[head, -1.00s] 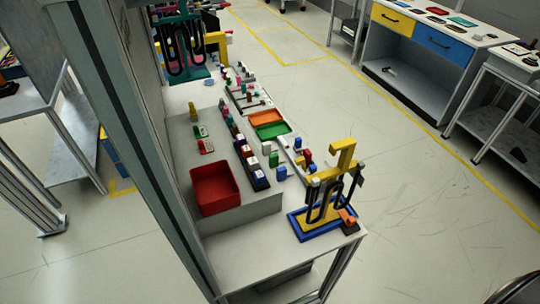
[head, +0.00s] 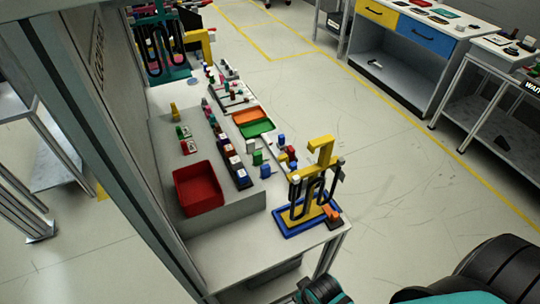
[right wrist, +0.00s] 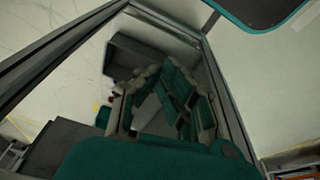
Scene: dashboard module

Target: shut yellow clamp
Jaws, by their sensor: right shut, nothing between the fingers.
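The yellow clamp (head: 319,152) stands upright at the near right end of the bench. It has a yellow post and arm, black looped parts below the arm, and a blue base plate (head: 284,231). I cannot tell from here whether it is open or shut. My right gripper (right wrist: 161,70) shows in the right wrist view with teal and grey fingers drawn together and nothing seen between them. The clamp is not recognisable in that view. In the head view only black and teal parts of my arm show at the lower right, apart from the clamp. My left gripper is not in view.
A red bin (head: 198,188) sits left of the clamp. An orange tray (head: 250,116), a green tray (head: 257,129) and several small parts lie behind. A teal clamp (head: 175,75) stands at the far end. A wall panel borders the left; open floor lies to the right.

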